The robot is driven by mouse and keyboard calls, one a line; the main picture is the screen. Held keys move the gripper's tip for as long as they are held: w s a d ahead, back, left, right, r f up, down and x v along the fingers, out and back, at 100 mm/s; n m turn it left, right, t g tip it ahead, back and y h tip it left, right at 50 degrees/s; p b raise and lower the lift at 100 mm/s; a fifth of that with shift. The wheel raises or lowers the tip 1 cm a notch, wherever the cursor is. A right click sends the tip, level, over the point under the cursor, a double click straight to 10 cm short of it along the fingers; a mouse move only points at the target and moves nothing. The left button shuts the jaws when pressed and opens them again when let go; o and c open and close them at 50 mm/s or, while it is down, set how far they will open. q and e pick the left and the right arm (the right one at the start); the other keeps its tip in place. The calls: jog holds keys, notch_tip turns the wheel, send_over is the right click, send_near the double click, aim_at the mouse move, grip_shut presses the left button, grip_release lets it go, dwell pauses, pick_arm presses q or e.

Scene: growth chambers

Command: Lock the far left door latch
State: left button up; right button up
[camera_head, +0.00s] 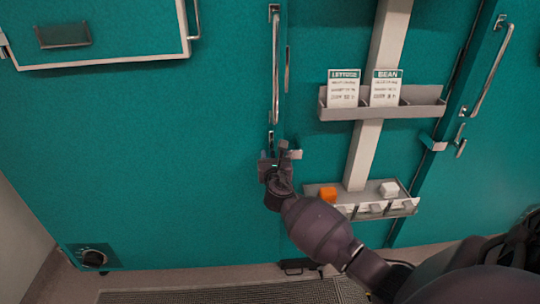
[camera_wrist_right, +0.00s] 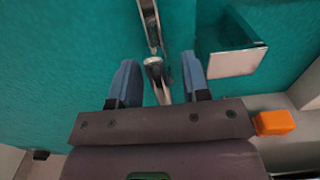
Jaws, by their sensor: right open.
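The door latch (camera_head: 270,136) sits on the teal door's edge, just below the long vertical door handle (camera_head: 275,70). My right gripper (camera_head: 274,155) is at the latch's lower end and covers part of it. In the wrist view the right gripper (camera_wrist_right: 160,80) is open, with one finger on each side of the latch's metal lever (camera_wrist_right: 155,72). I cannot tell whether either finger touches the lever. A metal catch plate (camera_wrist_right: 232,62) stands out to the right of the fingers; this bracket also shows in the head view (camera_head: 295,154). My left gripper is out of view.
A shelf (camera_head: 425,111) with two seed packets and a lower tray (camera_head: 402,210) with an orange block (camera_head: 328,194) and a white block (camera_head: 389,188) are right of the gripper. Another latch (camera_head: 434,143) is further right. The door's left face is mostly clear.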

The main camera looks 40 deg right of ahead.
jog(key=shift+x, duration=0.95)
grip_shut()
